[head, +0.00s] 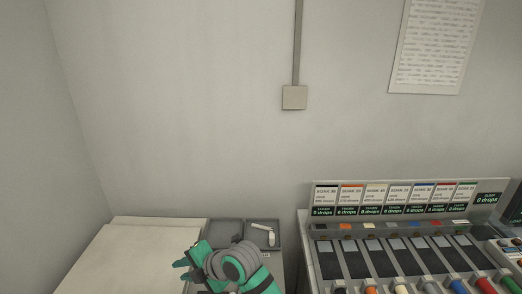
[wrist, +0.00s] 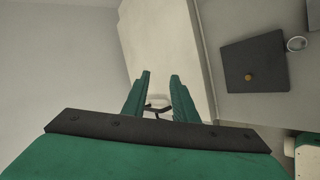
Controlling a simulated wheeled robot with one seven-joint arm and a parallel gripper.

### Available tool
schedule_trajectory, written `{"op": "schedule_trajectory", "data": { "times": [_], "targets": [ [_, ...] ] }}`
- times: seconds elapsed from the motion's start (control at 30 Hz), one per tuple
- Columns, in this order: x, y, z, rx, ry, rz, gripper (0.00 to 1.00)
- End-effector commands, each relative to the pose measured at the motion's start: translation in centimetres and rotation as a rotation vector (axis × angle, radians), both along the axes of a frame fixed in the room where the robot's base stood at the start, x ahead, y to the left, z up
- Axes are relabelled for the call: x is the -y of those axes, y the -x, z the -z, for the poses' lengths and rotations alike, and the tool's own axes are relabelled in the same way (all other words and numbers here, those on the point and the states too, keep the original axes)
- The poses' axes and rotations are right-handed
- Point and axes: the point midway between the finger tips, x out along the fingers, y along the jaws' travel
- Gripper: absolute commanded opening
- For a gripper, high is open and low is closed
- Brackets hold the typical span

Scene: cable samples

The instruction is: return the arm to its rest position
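My arm, teal and grey, shows at the bottom of the head view. My gripper (head: 182,269) points left there, over or beside the pale worktop (head: 135,250). In the wrist view its two teal fingers stand apart, and the gap between the fingertips (wrist: 160,74) is empty. The pale worktop (wrist: 155,35) shows beyond them. A small dark piece (wrist: 158,108) shows low between the fingers; I cannot tell what it is. The exact height of the gripper over the worktop cannot be told.
Two grey trays (head: 262,226) sit behind my arm, the right one holding a white item (head: 271,238). A labelled rack (head: 405,196) with several dark slots and coloured parts stands at right. The wrist view shows a dark square (wrist: 255,62) with a small brown knob (wrist: 248,77).

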Motion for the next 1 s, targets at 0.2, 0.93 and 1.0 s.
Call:
{"op": "schedule_trajectory", "data": {
  "times": [0.2, 0.93, 1.0],
  "targets": [
    [-4.4, 0.5, -1.7, -0.071, -0.308, 0.171, 0.26],
    [-1.3, 4.8, 2.0, -0.423, -1.125, 0.835, 0.26],
    [-0.2, 5.8, 3.3, -0.451, -1.179, 0.902, 0.26]
  ]
}}
